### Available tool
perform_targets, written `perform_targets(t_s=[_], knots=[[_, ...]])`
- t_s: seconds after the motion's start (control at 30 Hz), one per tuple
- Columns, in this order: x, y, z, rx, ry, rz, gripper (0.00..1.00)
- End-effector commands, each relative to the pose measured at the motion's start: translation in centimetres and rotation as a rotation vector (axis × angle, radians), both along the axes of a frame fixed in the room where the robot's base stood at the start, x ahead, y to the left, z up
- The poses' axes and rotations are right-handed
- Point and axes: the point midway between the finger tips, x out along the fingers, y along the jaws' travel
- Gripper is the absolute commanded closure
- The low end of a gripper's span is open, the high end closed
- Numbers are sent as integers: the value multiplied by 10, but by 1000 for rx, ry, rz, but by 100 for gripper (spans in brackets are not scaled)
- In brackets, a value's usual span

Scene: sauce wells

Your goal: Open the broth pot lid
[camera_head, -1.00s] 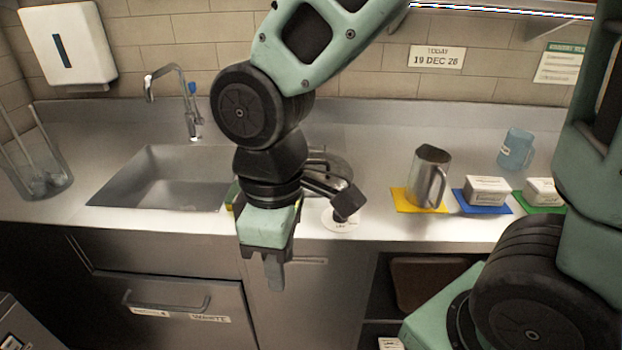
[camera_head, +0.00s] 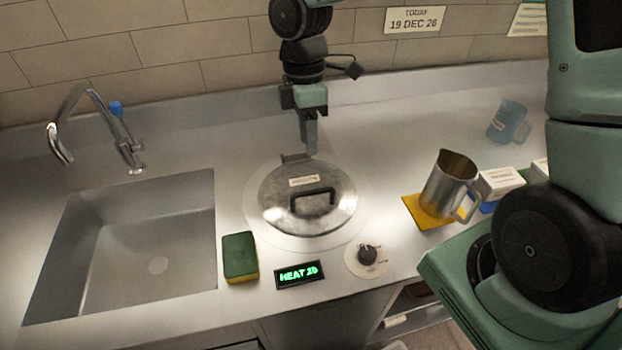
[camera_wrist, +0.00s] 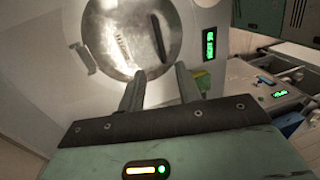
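The broth pot lid (camera_head: 275,205), a round metal lid with a dark bar handle (camera_head: 316,198) and a small label, lies flat and closed on the pot set into the counter. A hinge-like tab (camera_head: 296,158) sits at its back edge. My gripper (camera_head: 310,152) points down behind the lid, near that tab, apparently above the counter. In the wrist view, my gripper (camera_wrist: 160,72) shows two fingers apart with nothing between them. The lid (camera_wrist: 108,45) lies beyond the fingertips, with its handle (camera_wrist: 158,38) to the upper right. Contact with the lid cannot be told.
The sink (camera_head: 130,245) is left. A steel pitcher (camera_head: 447,185) on a yellow mat (camera_head: 415,212) and a blue jug (camera_head: 508,122) stand right.

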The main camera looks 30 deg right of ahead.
Motion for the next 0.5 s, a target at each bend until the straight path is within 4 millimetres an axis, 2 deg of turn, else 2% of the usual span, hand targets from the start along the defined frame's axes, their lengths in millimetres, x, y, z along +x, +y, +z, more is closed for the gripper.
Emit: perform_targets(t_s=[0.3,0.5], knots=[[-14,3,-66,-1,5,1,66],[-19,4,-95,-2,2,0,66]])
